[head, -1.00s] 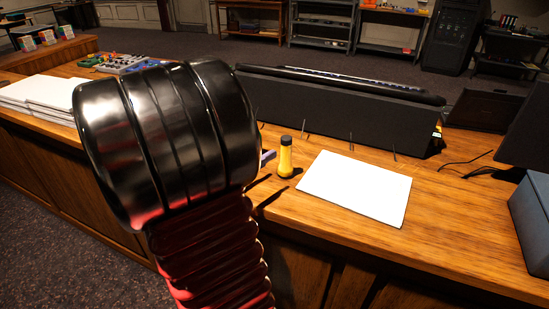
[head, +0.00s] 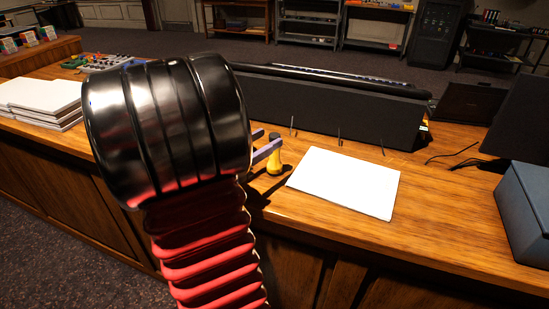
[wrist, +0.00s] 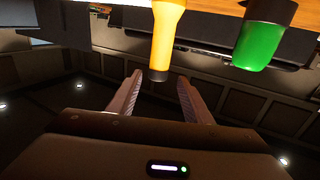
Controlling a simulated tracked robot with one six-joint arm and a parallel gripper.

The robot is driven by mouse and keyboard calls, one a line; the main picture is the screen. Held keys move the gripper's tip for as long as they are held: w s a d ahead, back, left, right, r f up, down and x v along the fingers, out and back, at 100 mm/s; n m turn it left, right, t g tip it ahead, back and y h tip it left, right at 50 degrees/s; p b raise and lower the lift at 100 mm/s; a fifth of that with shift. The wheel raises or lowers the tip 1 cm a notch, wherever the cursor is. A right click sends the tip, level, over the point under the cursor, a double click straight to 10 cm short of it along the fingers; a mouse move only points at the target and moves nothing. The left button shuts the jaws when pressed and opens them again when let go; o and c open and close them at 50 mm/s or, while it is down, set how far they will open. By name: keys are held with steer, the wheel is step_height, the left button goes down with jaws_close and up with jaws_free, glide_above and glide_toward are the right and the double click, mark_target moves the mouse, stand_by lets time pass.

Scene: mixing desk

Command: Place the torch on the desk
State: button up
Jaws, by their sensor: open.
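The torch (head: 274,166) is yellow with a dark end. It stands upright on the wooden desk (head: 440,232), just left of a white sheet. My gripper (head: 272,138) is open at the torch's upper part, and one finger hides some of it in the head view. The wrist view looks inverted, with the desk along the top edge. There the torch (wrist: 168,30) hangs down in the picture, its dark end between the two fingertips of my gripper (wrist: 160,77). I cannot tell whether the fingers touch it.
A green object (wrist: 258,45) stands to the right of the torch in the wrist view; I cannot make it out in the head view. The white sheet (head: 345,182), a long black keyboard-like unit (head: 330,108) and a blue-grey box (head: 525,210) are also on the desk.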

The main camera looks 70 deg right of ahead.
mark_target(279, 134)
steer(key=shift+x, duration=1.25)
steer(key=shift+s+d, duration=0.1)
steer(key=shift+x, duration=2.5)
steer(key=shift+s, duration=0.15)
steer(key=shift+c, duration=0.3)
jaws_close()
